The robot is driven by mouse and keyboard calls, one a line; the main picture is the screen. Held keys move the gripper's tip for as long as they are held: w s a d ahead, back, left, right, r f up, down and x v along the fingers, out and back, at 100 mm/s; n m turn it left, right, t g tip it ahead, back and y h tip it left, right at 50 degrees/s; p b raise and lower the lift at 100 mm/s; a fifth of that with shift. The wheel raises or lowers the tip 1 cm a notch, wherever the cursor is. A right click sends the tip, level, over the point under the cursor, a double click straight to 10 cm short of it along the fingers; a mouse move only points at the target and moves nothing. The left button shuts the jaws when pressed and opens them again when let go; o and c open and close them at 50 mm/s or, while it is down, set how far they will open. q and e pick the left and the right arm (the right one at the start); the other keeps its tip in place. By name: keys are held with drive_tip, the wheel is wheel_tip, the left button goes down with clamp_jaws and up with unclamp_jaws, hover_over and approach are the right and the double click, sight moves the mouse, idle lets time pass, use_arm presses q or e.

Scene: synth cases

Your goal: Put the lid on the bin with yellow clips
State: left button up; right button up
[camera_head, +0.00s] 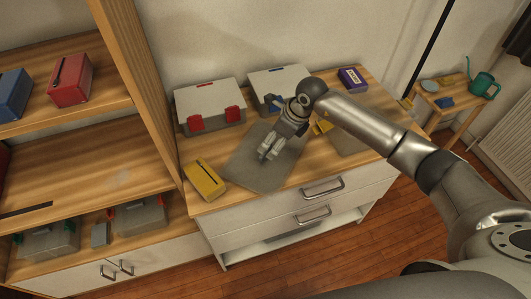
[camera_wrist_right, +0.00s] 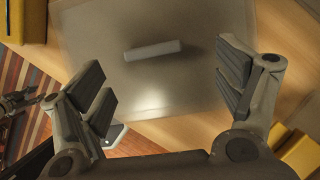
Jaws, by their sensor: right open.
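A flat grey lid (camera_head: 245,172) lies on the dresser top; in the wrist view the lid (camera_wrist_right: 200,85) shows a grey bar handle (camera_wrist_right: 153,51). My right gripper (camera_head: 268,153) is over the lid, pointing down. In the wrist view my right gripper (camera_wrist_right: 170,90) is open, its fingers wide apart with the handle beyond them, not between them. Yellow clip-like parts (camera_head: 322,126) show beside my right forearm, next to a grey surface (camera_head: 350,140); my arm hides most of that bin, so its shape is unclear.
A lidded bin with red clips (camera_head: 210,105) and one with blue clips (camera_head: 279,84) stand at the back of the dresser. A yellow box (camera_head: 203,180) lies at the front left, a purple box (camera_head: 352,79) at the back. A wooden shelf unit (camera_head: 125,75) stands left.

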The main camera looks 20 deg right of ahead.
sight(266, 153)
drive_tip(key=p+x, duration=0.1)
drive_tip(key=x, duration=0.1)
drive_tip(key=a+x, duration=0.1)
drive_tip(key=x, duration=0.1)
drive_tip(key=shift+s+p, duration=0.15)
drive_tip(key=shift+p, duration=0.25)
drive_tip(key=shift+f, duration=0.4)
drive_tip(key=c, duration=1.2)
